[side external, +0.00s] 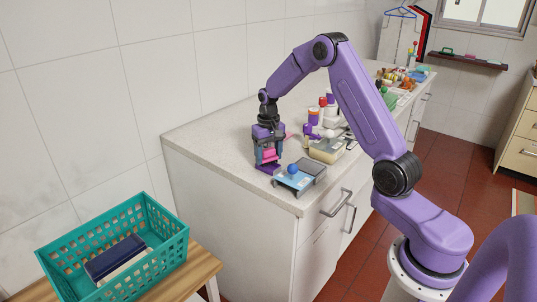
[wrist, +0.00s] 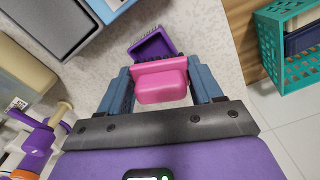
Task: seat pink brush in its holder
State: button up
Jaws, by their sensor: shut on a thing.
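My gripper (wrist: 162,68) is shut on the pink brush (wrist: 161,86), with a blue finger at each side of it. The brush's dark bristles point away from the wrist camera. A purple open holder (wrist: 153,44) lies on the counter just past the bristles in the wrist view, partly hidden by the brush. In the side view, my gripper (side external: 268,152) points down over the counter near its front corner, and the pink brush (side external: 269,156) shows between the fingers. The purple holder (side external: 268,168) is right below it. Whether brush and holder touch, I cannot tell.
A beige tub (side external: 326,150) and bottles (side external: 328,110) crowd behind. A teal basket (side external: 118,250) stands on a lower wooden table at left. Bare counter (side external: 215,130) lies left of my gripper.

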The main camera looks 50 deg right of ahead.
aim_at(269, 149)
jog(key=shift+f, duration=0.3)
jog(key=o, duration=1.1)
jog(key=shift+f, duration=0.1)
notch_tip(269, 149, up, 13)
jog(key=s+a+r+n, duration=0.1)
jog(key=s+a+n, duration=0.3)
jog(key=a, duration=0.6)
jog(key=s+a+n, duration=0.4)
jog(key=s+a, duration=0.4)
jog(key=s, duration=0.1)
jog(key=s+a+f+n, duration=0.1)
jog(key=s+n, duration=0.8)
jog(key=s, duration=1.5)
jog(key=shift+a+f, duration=0.35)
jog(key=shift+f, duration=0.35)
